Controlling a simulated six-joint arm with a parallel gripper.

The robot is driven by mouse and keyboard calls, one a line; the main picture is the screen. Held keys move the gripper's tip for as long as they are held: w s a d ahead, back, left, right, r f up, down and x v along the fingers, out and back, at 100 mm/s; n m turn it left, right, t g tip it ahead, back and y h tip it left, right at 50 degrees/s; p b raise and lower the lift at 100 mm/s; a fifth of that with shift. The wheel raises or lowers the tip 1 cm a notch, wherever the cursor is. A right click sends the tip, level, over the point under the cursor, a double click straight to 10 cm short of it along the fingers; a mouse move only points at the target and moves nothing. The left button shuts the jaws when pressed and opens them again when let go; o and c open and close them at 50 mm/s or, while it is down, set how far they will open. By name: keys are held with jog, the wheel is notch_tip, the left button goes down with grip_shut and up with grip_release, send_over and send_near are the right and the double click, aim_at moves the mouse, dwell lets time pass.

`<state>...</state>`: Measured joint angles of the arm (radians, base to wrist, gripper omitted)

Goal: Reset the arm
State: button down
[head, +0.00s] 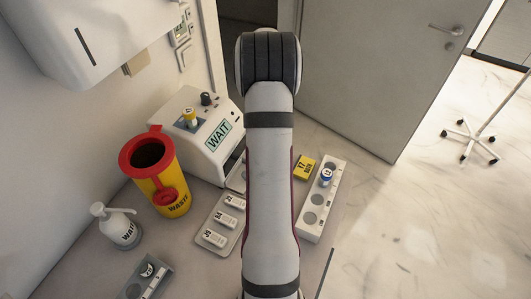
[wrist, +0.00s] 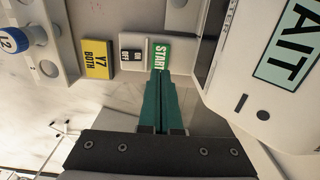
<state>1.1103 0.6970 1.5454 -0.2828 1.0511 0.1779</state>
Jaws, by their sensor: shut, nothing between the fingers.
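My arm (head: 268,170) stretches up the middle of the head view and hides my gripper there. In the wrist view my gripper (wrist: 161,74) shows its teal fingers, shut together and empty. The white machine (head: 190,125) shows a WAIT sign (head: 219,135), which also appears in the wrist view (wrist: 288,45).
A yellow waste bin (head: 167,190) with a red lid, a pump bottle (head: 122,232), a tray of labelled boxes (head: 208,247) and a grey rack (head: 147,275) stand left. Right of my arm are a yellow Y7 box (head: 304,168) and a white rack (head: 312,222) holding a blue-capped vial (head: 326,176).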

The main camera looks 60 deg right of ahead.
jog(key=shift+r, duration=0.5)
jog(key=w+a+r+n, duration=0.2)
jog(key=a+r, duration=0.2)
jog(key=a, duration=0.5)
jog(key=w+a+r+n, duration=0.2)
jog(key=a+r, duration=0.2)
jog(key=a, duration=0.5)
jog(key=w+a+r+n, duration=0.2)
jog(key=a+r, duration=0.1)
jog(key=a, duration=0.6)
jog(key=s+a+n+y, duration=0.1)
jog(key=s+a+n, duration=0.5)
jog(key=s+a, duration=0.7)
jog(key=a, duration=0.4)
jog(key=shift+s+r+y, duration=0.15)
jog(key=shift+y, duration=0.25)
